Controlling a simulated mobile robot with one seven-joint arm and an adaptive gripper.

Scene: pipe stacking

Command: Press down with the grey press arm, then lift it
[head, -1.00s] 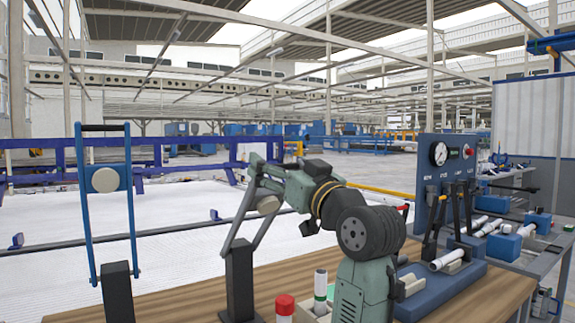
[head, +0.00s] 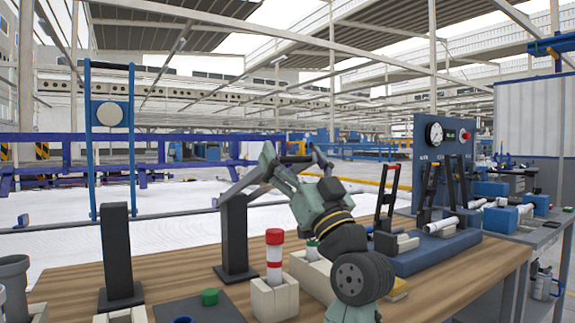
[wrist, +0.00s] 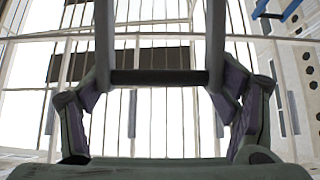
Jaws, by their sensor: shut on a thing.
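The grey press arm (head: 246,182) is hinged on a dark post (head: 234,235) and slants upward to the right at a low angle. My gripper (head: 296,160) is at its free end. In the wrist view, the arm's two grey bars run up the picture with a dark crossbar handle (wrist: 160,77) between them. My gripper's fingers (wrist: 160,100) stand at both sides, and my gripper is shut on the handle. The exact finger contact is hard to see. My arm partly hides the press arm's far end and what lies beneath it.
A blue press arm (head: 91,150) stands upright at the left. A beige holder (head: 275,297) with a red-and-white pipe (head: 274,258) is in front, beside another holder (head: 311,272) partly behind my arm. A gauge panel (head: 440,160) and dark levers stand at the right.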

